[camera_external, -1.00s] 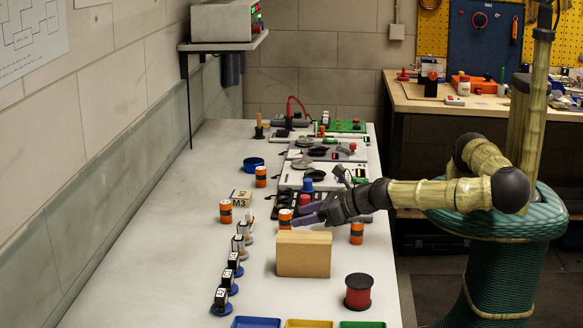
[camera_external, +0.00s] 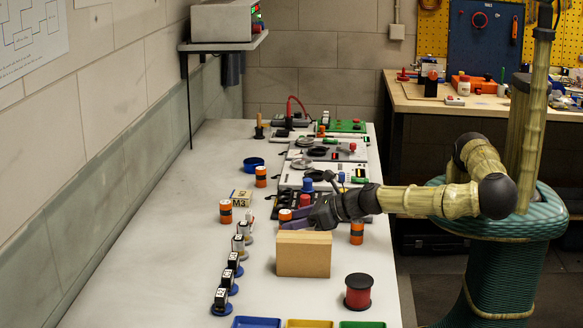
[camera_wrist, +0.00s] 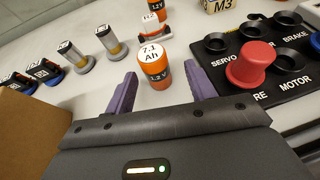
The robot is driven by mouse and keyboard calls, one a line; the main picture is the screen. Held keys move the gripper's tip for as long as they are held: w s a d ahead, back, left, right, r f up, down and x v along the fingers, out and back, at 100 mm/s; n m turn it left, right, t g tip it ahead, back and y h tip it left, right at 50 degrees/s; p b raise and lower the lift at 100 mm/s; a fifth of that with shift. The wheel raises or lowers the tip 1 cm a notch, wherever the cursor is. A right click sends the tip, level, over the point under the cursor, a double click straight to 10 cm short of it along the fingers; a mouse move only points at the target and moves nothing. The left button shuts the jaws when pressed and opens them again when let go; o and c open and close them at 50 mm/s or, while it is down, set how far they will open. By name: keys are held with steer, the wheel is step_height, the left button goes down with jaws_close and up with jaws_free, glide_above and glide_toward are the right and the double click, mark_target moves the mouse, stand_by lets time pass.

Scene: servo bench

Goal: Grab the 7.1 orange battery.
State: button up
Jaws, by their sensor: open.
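The 7.1 orange battery (camera_wrist: 155,70) stands upright in the wrist view, with "7.1 Ah" on its white top and a black band. It is between and just ahead of the two purple fingertips of my gripper (camera_wrist: 158,90), which is open. In the external view the battery (camera_external: 285,215) shows at the tips of my gripper (camera_external: 292,220), behind the cardboard-coloured block (camera_external: 303,256), which hides its lower part. I cannot tell whether a finger touches it.
A black panel with a red button (camera_wrist: 252,63) stands close on the right in the wrist view. Another orange battery (camera_wrist: 153,25) stands beyond. More orange batteries (camera_external: 226,211) (camera_external: 357,233) and small dark-topped servo pieces (camera_external: 221,300) stand on the bench. Free bench lies at left (camera_external: 160,230).

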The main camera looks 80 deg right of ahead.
steer(key=x, duration=0.5)
steer(key=shift+w+a+r, duration=0.1)
steer(key=shift+a+r, duration=0.05)
steer(key=shift+a, duration=0.05)
steer(key=c, duration=1.1)
step_height(320, 180, up, 10)
steer(key=shift+r+p, duration=0.1)
steer(key=shift+p, duration=0.35)
